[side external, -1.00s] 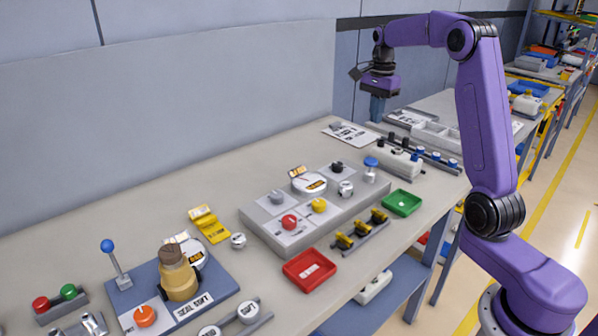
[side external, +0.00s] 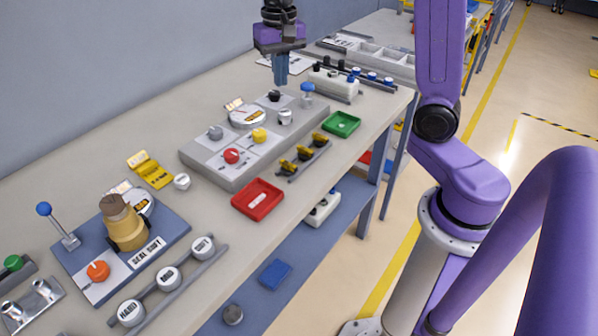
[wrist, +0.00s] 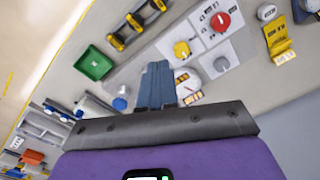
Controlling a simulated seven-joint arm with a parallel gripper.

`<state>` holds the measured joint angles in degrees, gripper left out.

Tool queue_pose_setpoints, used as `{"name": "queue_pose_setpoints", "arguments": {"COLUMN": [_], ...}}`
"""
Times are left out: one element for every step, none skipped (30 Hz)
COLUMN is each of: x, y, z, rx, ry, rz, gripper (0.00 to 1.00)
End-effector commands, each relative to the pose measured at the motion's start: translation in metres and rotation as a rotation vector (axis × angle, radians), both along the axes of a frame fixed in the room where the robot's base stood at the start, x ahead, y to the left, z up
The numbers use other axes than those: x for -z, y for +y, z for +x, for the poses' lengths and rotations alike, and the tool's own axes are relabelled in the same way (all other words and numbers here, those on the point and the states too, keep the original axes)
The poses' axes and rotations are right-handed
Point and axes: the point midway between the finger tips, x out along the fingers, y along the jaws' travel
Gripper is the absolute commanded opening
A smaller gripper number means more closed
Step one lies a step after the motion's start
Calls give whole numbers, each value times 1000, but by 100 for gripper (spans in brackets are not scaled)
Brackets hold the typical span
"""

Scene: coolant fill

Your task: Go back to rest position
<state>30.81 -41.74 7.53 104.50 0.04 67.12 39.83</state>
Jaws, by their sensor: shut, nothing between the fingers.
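My gripper (side external: 280,70) hangs fingers-down in the side view, above the far end of the grey control panel (side external: 205,168). Its blue fingers are together with nothing between them, and it is clear of the panel. In the wrist view my gripper (wrist: 157,85) shows shut fingers in front of the panel. The panel carries a red knob (side external: 231,156), a yellow knob (side external: 259,135), a black knob (side external: 274,96) and a white gauge (side external: 247,117).
A red tray (side external: 257,200) and a green tray (side external: 341,124) lie along the bench's front edge. A blue-capped post (side external: 307,92) and a white block (side external: 333,82) stand near my gripper. A tan bottle-like part (side external: 124,225) stands on a blue plate (side external: 178,229) at left.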

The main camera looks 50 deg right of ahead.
Motion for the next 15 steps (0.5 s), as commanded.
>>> {"name": "queue_pose_setpoints", "arguments": {"x": [2, 3, 4, 6, 7, 9, 10, 12, 14, 15, 17, 19, 21, 23, 25], "y": [12, 18, 25, 31, 36, 43, 47, 51, 56, 59, 62, 66, 68, 70, 72], "z": [-13, -20, -30, -38, -46, -56, -65, -73, -84, -93, -102, -113, -122, -131, -143], "rx": [-83, -132, -197, -246, -296, -362, -410, -458, -525, -574, -623, -689, -737, -787, -853], "ry": [-1, -3, -2, -3, -4, -4, -5, -5, -6, -7, -7, -9, -10, -10, -11], "rz": [0, 0, 0, -1, -1, -1, -2, -2, -2, -2, -2, -2, -2, -3, -2], "gripper": [0, 0, 0, 0, 0, 0, 0, 0, 0, 0, 0, 0, 0, 0, 0]}}
